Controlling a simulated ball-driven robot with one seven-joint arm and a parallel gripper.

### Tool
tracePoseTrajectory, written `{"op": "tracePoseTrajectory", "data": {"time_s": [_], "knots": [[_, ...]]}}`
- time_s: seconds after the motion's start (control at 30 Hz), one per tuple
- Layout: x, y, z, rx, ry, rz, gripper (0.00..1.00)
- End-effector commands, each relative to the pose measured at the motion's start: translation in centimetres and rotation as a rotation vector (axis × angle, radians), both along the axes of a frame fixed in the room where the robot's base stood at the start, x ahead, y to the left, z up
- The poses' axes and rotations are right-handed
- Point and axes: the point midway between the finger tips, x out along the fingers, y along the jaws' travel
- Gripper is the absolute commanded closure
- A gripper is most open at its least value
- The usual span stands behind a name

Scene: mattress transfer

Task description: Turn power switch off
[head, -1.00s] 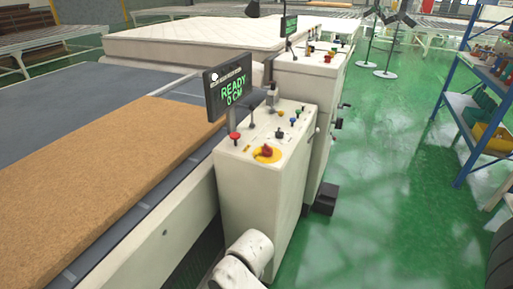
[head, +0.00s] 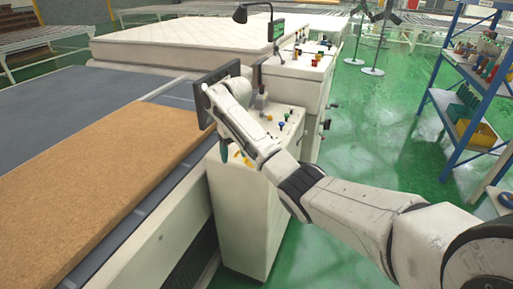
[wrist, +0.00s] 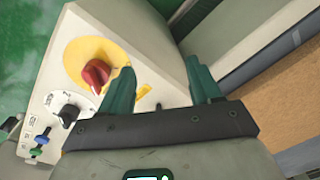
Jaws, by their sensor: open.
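The red rotary switch (wrist: 96,74) sits on a round yellow plate (wrist: 84,55) on top of the off-white control cabinet (head: 240,215). In the wrist view it is just left of my gripper (wrist: 160,68), close to the left finger; I cannot tell if they touch. My gripper is open, with two green fingers pointing at the panel and nothing between them. In the head view my gripper (head: 225,150) is over the near part of the cabinet top, and my arm hides the red switch.
A black selector knob (wrist: 68,113) and blue and green buttons (wrist: 38,148) are near the switch. A display (head: 207,95) stands at the cabinet's left edge, partly behind my arm. A tan slab (head: 90,180) lies on the conveyor at left. A blue shelf (head: 470,95) stands at right.

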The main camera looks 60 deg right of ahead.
Motion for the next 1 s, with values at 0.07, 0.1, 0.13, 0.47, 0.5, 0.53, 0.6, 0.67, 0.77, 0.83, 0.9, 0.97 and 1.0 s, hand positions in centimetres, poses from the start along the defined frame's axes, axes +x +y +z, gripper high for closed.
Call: {"op": "tracePoseTrajectory", "data": {"time_s": [0.07, 0.1, 0.13, 0.47, 0.5, 0.53, 0.6, 0.67, 0.77, 0.83, 0.9, 0.97, 1.0], "knots": [[-1.3, -3.8, 3.1, -0.02, 0.021, -0.059, 0.37], [-1.9, -5.1, 4.1, -0.025, 0.029, -0.082, 0.37], [-2.3, -5.9, 4.8, -0.03, 0.034, -0.097, 0.37], [-3.9, -8.7, 5.9, -0.038, 0.057, -0.151, 0.37], [-3.9, -8.7, 5.4, -0.038, 0.057, -0.151, 0.37], [-3.9, -8.7, 5.0, -0.038, 0.058, -0.151, 0.37], [-3.9, -8.7, 3.8, -0.038, 0.058, -0.152, 0.37], [-3.9, -8.7, 2.6, -0.038, 0.058, -0.151, 0.37], [-3.9, -8.6, 0.8, -0.038, 0.057, -0.151, 0.37], [-3.9, -8.6, -0.4, -0.038, 0.057, -0.151, 0.37], [-3.9, -8.6, -1.5, -0.039, 0.057, -0.151, 0.37], [-3.8, -8.6, -2.2, -0.039, 0.055, -0.15, 0.37], [-3.8, -8.6, -2.6, -0.039, 0.055, -0.15, 0.37]]}}
